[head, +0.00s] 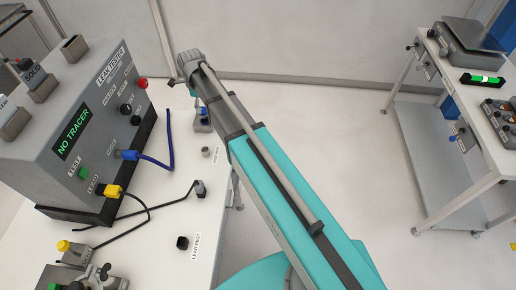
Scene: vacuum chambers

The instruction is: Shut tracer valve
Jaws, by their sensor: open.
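The grey leak tester (82,125) stands on the white bench at left, its screen reading "NO TRACER" in green. A small fitting with a blue part (204,113) stands on the bench just beyond it, partly hidden by my arm; I cannot tell if it is the tracer valve. A blue hose (168,150) runs from the tester's blue connector (127,155) towards the back. My gripper (176,82) is at the far end of my teal arm, above the bench's back. Only a small dark part of it shows, with nothing visibly held.
A yellow connector (113,191) with a black cable is on the tester's front. A black knob (182,243) and a grey cable end (200,188) are on the bench. Fixtures crowd its near left corner. A second table (470,150) stands at right, with clear floor between.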

